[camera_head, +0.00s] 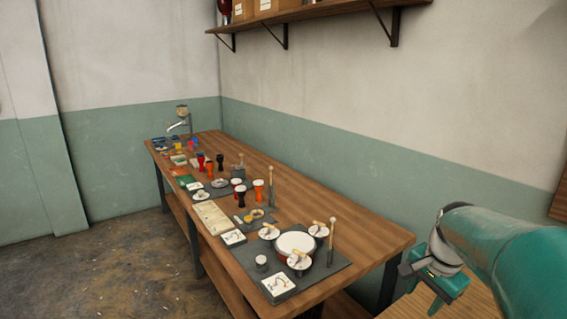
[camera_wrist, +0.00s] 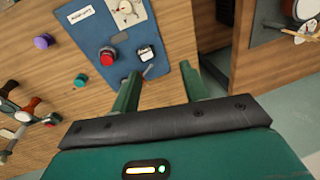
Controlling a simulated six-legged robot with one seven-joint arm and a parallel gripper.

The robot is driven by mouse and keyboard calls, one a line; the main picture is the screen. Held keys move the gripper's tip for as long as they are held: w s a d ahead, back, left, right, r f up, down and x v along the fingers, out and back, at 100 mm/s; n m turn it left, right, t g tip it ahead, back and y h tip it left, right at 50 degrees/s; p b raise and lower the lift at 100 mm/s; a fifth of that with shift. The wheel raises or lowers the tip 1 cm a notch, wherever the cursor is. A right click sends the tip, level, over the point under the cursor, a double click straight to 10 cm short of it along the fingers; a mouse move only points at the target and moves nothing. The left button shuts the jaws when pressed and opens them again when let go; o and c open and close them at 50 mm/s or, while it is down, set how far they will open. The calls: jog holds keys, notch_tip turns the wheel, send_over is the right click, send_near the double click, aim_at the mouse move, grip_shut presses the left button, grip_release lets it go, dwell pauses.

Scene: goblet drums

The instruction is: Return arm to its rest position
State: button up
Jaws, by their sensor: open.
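My teal arm (camera_head: 500,250) reaches in from the right edge in the head view, beside the near end of the long workbench. In the wrist view, my gripper (camera_wrist: 163,84) has its two green fingers apart with nothing held between them. Beyond the fingers is a blue panel (camera_wrist: 118,50) on a wooden surface. It carries a red button (camera_wrist: 108,55), a white-topped button (camera_wrist: 146,53) and a label card (camera_wrist: 81,15). The head view shows part of the gripper, but its fingertips are hard to make out there.
The workbench (camera_head: 345,217) holds a round drum (camera_head: 296,243) on a dark mat, several small goblet drums and tools. A wall shelf (camera_head: 320,12) hangs above. In the wrist view, a purple knob (camera_wrist: 43,41) and a teal knob (camera_wrist: 81,80) lie left. Open floor (camera_head: 110,260) is left of the bench.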

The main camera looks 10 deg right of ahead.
jog(key=s+a+r+n+t, duration=0.1)
jog(key=s+a+n, duration=0.5)
jog(key=a, duration=0.3)
jog(key=s+a+r+n+t, duration=0.1)
jog(key=s+a+n+t, duration=0.1)
jog(key=s+a+n, duration=0.5)
jog(key=a, duration=0.3)
jog(key=shift+a+r+n, duration=0.2)
jog(key=shift+r+n, duration=0.1)
